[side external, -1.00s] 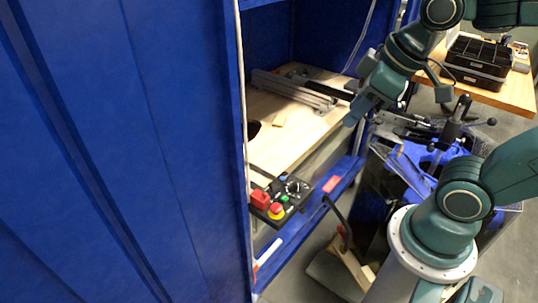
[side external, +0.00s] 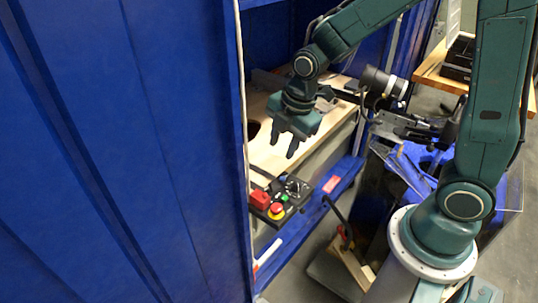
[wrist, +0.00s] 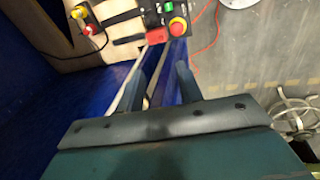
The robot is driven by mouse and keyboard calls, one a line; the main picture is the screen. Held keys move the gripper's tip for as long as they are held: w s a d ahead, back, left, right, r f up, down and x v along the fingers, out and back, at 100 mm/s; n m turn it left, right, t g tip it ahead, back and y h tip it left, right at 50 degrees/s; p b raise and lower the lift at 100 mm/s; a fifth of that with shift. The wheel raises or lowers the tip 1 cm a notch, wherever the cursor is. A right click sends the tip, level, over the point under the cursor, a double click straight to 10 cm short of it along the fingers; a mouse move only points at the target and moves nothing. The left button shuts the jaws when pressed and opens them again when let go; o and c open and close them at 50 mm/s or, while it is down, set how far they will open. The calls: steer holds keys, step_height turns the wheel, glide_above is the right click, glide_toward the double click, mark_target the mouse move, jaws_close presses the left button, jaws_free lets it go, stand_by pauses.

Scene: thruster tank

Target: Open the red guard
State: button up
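The red guard (side external: 259,199) is a small box-like cover on the left end of the black control panel (side external: 268,183). It also shows near the top centre of the wrist view (wrist: 157,36), beside the red stop button on a yellow base (wrist: 178,27). My gripper (side external: 283,147) points downward above and behind the panel, apart from the guard. Its two fingers are spread with nothing between them. In the wrist view my gripper (wrist: 168,62) has its fingers pointing up toward the panel. The inside of the guard is hidden.
A green button (side external: 284,199) and a dial (side external: 293,187) sit close to the guard. Behind is a wooden board (side external: 270,155) with a dark hole. A blue wall (side external: 120,150) stands at the left. A red cable (wrist: 207,38) runs beside the panel.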

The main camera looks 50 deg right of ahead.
mark_target(265, 193)
steer(key=f+n, duration=0.1)
steer(key=w+f+n, duration=0.1)
steer(key=f, duration=0.1)
steer(key=f+n, duration=0.1)
steer(key=shift+w+a+f+g, duration=0.3)
steer(key=shift+w, duration=0.1)
steer(key=shift+w+a+f, duration=0.1)
steer(key=shift+w+f, duration=0.35)
steer(key=shift+f, duration=1.8)
steer(key=shift+w+a+f, duration=0.1)
steer(key=shift+w+f, duration=0.3)
steer(key=shift+f, duration=1.8)
steer(key=shift+w+a+f, duration=0.1)
steer(key=shift+w+f, duration=0.35)
steer(key=shift+f, duration=1.8)
steer(key=shift+c, duration=0.3)
jaws_close()
